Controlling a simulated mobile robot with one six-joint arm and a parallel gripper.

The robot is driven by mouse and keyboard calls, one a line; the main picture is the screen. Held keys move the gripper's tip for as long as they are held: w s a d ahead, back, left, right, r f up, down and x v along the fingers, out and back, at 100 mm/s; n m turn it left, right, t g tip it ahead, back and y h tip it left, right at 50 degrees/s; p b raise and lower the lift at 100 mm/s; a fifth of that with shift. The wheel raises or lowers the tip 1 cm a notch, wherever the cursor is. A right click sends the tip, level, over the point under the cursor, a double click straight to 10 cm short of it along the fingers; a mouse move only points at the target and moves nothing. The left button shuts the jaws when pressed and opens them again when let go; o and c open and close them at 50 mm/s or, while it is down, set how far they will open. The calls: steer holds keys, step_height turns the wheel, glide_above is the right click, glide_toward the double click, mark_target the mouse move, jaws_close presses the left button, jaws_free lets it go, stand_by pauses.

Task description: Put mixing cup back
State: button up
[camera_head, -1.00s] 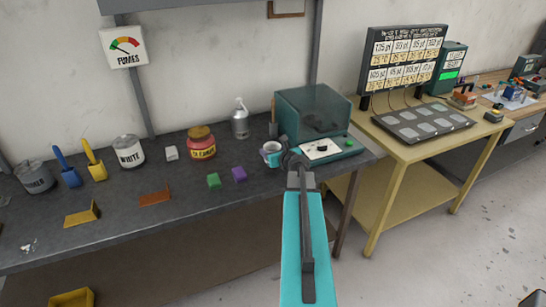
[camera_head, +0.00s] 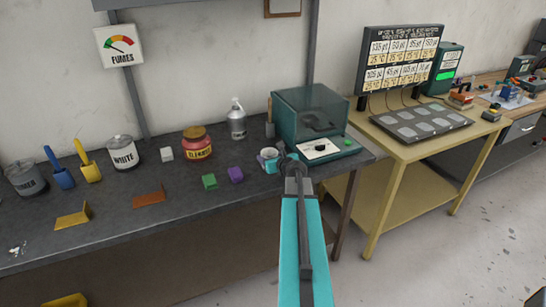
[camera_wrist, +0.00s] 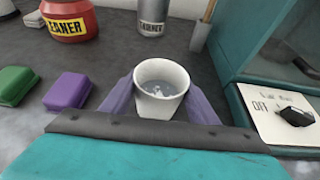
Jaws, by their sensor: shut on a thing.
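The white mixing cup (camera_wrist: 160,88) is upright between the two purple fingers of my gripper (camera_wrist: 157,98) in the wrist view. A greyish content shows inside it. My gripper is shut on the cup. In the head view the cup (camera_head: 268,157) is small, at the end of my arm, just left of the teal machine (camera_head: 312,118). The machine has a clear cover and a white front panel with a black knob. I cannot tell whether the cup's base touches the bench.
The dark bench (camera_head: 115,226) holds a purple block (camera_head: 236,174), a green block (camera_head: 209,181), a red cleaner jar (camera_head: 197,146) and a grey bottle (camera_head: 237,122) left of and behind the cup. Bare bench lies in front of the blocks. A yellow table (camera_head: 408,148) stands to the right.

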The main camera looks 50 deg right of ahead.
steer(key=shift+f, duration=0.1)
steer(key=o, duration=1.3)
steer(key=shift+r, duration=0.25)
steer(key=shift+b+v, duration=0.85)
steer(key=shift+v, duration=3.5)
steer(key=shift+s+a+r+p, duration=0.1)
steer(key=shift+s+r+p, duration=0.25)
steer(key=shift+p, duration=0.65)
steer(key=shift+s+p, duration=0.1)
steer(key=shift+p, duration=0.2)
steer(key=shift+s+a+r+p, duration=0.1)
steer(key=shift+s+p, duration=0.2)
steer(key=shift+p, duration=0.6)
